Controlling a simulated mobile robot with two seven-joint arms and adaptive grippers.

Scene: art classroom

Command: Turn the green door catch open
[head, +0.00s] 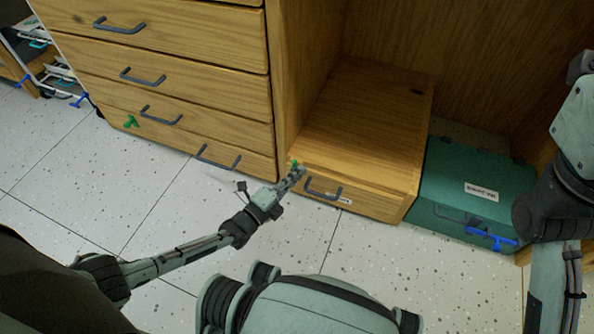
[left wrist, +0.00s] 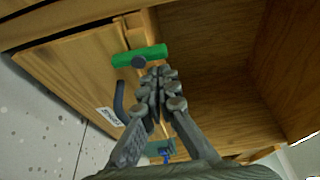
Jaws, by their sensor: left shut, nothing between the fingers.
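The green door catch (head: 294,163) is at the upper left front corner of the low wooden box (head: 372,110), partly hidden by my left gripper. In the left wrist view the green catch (left wrist: 126,58) is a bar lying crosswise over the wood edge, with a dark round pivot at its middle. My left gripper (head: 298,172) is shut and empty. In the left wrist view its fingertips (left wrist: 160,76) are close beside the right end of the bar; I cannot tell whether they touch. My right arm shows at the right edge, but its gripper is out of view.
The box front has a dark handle (head: 323,190) and a white label. A wooden drawer cabinet (head: 200,65) stands left, with another green catch (head: 131,122) low on it. A teal case (head: 474,190) with a blue catch (head: 490,238) stands right. The speckled floor in front is clear.

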